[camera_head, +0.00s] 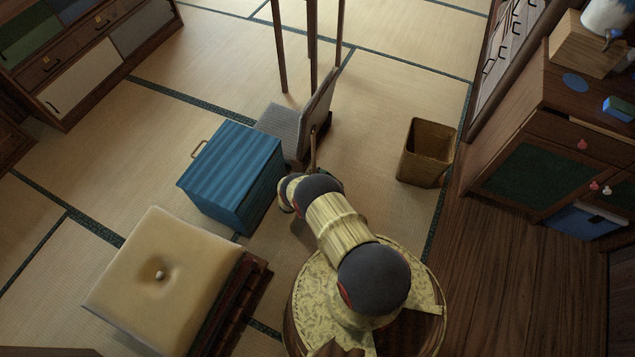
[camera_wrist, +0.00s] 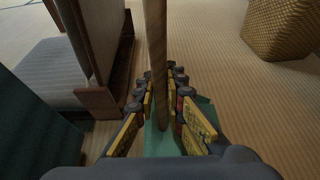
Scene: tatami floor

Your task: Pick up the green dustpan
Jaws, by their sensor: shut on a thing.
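The green dustpan (camera_wrist: 160,146) shows in the wrist view between and beyond my gripper's fingers, with its upright wooden handle (camera_wrist: 157,45) rising through the middle of the picture. My gripper (camera_wrist: 163,95) is shut on the handle, with yellow-padded fingers on both sides of it. In the head view a short length of the handle (camera_head: 313,153) shows just past the end of my arm. I cannot tell whether the pan touches the floor.
A legless chair with a grey cushion (camera_head: 274,121) is close beyond my gripper. A blue box (camera_head: 233,175) stands left of my arm, a tan cushion (camera_head: 155,278) nearer. A woven basket (camera_head: 426,152) stands to the right. Tatami is clear between the basket and my arm.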

